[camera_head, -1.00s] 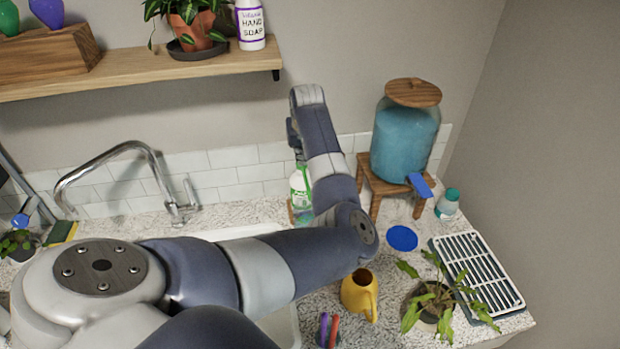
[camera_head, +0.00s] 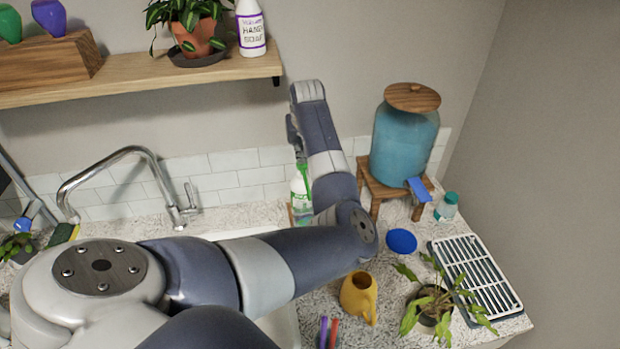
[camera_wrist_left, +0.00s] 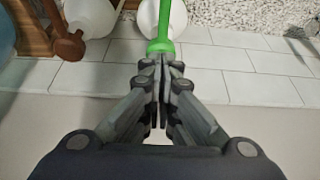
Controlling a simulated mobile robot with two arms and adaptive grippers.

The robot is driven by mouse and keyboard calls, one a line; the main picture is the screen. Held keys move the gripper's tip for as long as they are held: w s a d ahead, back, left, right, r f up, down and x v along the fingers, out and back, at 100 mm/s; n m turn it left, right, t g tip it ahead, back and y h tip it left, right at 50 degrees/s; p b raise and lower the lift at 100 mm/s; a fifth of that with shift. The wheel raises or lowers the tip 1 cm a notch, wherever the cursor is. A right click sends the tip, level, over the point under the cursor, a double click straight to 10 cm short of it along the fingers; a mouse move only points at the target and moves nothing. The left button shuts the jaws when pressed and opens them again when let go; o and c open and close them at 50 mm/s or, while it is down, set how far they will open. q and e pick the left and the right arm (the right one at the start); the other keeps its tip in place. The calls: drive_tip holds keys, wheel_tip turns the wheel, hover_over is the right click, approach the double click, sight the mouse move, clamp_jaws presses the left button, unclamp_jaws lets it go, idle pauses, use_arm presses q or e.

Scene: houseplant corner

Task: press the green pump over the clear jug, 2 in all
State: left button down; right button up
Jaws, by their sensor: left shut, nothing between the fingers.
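A white bottle (camera_head: 299,196) with a green pump (camera_head: 303,171) stands on the counter at the back wall, right of the sink. My left forearm partly covers it in the head view. My left gripper (camera_head: 299,153) is just above the pump, mostly hidden by my arm. In the left wrist view its fingers (camera_wrist_left: 161,62) are shut and empty, with their tips at the green pump (camera_wrist_left: 162,44); I cannot tell whether they touch. The white bottle (camera_wrist_left: 148,17) shows behind the pump. I cannot make out the clear jug. My right gripper is out of view.
A blue-filled dispenser (camera_head: 403,145) stands on a wooden stool (camera_head: 375,190) to the right. A blue disc (camera_head: 401,241), a yellow pitcher (camera_head: 359,295), a potted plant (camera_head: 432,308) and a drying rack (camera_head: 478,275) occupy the right counter. A faucet (camera_head: 150,165) is left.

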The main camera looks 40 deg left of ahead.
use_arm(q)
drive_tip(key=shift+f, duration=0.15)
drive_tip(key=shift+f, duration=0.5)
drive_tip(key=shift+s+d+f+b, duration=0.1)
drive_tip(key=shift+f+b, duration=0.25)
drive_tip(key=shift+f, duration=0.3)
drive_tip(key=shift+r, duration=0.1)
drive_tip(key=shift+r+p, duration=0.35)
drive_tip(key=shift+r, duration=0.85)
wheel_tip(320, 180, up, 6)
idle(0.4)
idle(0.5)
